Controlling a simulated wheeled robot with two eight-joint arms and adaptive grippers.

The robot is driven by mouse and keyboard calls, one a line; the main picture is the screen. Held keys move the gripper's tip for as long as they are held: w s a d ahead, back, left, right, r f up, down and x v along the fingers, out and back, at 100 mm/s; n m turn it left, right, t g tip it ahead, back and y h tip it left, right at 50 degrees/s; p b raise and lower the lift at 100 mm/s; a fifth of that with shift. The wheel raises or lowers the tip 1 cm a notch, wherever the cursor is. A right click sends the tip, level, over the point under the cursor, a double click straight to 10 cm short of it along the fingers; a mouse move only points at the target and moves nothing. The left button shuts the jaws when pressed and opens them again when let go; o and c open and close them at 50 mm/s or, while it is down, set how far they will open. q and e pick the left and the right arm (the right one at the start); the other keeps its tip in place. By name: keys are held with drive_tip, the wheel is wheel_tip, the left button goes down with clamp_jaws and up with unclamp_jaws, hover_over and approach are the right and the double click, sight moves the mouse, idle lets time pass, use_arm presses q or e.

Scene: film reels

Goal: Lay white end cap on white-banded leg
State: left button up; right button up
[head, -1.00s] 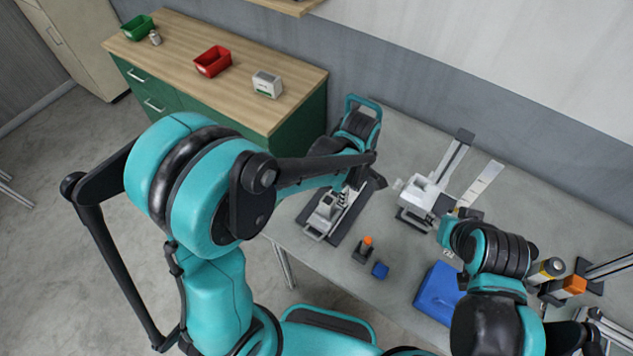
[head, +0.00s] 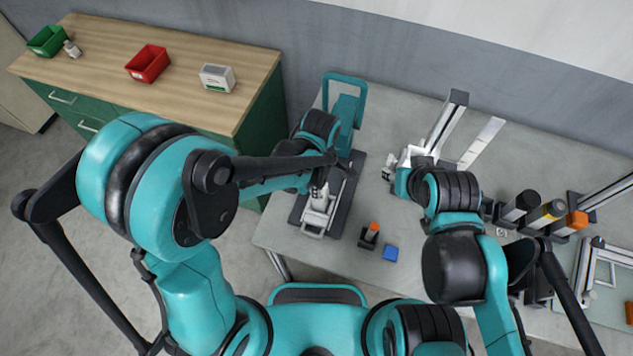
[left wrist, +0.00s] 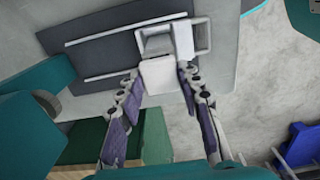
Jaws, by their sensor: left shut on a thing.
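In the left wrist view, my left gripper (left wrist: 160,76) is shut on a white block (left wrist: 162,77), which appears to be the white end cap. The block is beside or over a pale rectangular frame (left wrist: 155,43) on a dark plate. In the head view, my left gripper (head: 322,187) is above that plate (head: 343,205), partly hidden by its arm. Dark cylinders stand at the right; one (head: 520,204) seems to have a pale band, but I cannot tell whether it is the white-banded leg. My right gripper (head: 408,165) is beside a white fixture (head: 413,153), its fingers mostly hidden.
An orange-topped dark piece (head: 371,234) and a blue cube (head: 390,253) are on the grey table (head: 300,240) near its front edge. A yellow-banded cylinder (head: 546,213) and an orange-capped one (head: 573,221) stand at the right.

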use_arm(q)
drive_tip(key=o, duration=0.9)
drive_tip(key=shift+s+d+r, duration=0.15)
drive_tip(key=shift+s+d, duration=0.1)
drive_tip(key=shift+d, duration=0.05)
drive_tip(key=shift+s+d, duration=0.15)
drive_tip(key=shift+w+a, duration=0.3)
wheel_tip(320, 180, up, 12)
drive_tip(key=p, duration=0.3)
drive_tip(key=s+a+r+m+t, duration=0.1)
drive_tip(key=a+r+m+t, duration=0.1)
drive_tip(key=a+m, duration=0.2)
drive_tip(key=s+a+r+m+t, duration=0.1)
drive_tip(key=s+a+m+t, duration=0.1)
drive_tip(key=a+m, duration=0.3)
drive_tip(key=s+a+r+m+t, duration=0.2)
drive_tip(key=a+m, duration=0.3)
drive_tip(key=a, duration=0.3)
drive_tip(key=shift+s+a+r+t, duration=0.2)
drive_tip(key=shift+a+r+t, duration=0.15)
drive_tip(key=shift+t, duration=0.25)
use_arm(e)
drive_tip(key=shift+s+d+r, duration=0.15)
drive_tip(key=shift+r, duration=0.5)
drive_tip(key=shift+s+d+r, duration=0.1)
drive_tip(key=shift+r, duration=0.5)
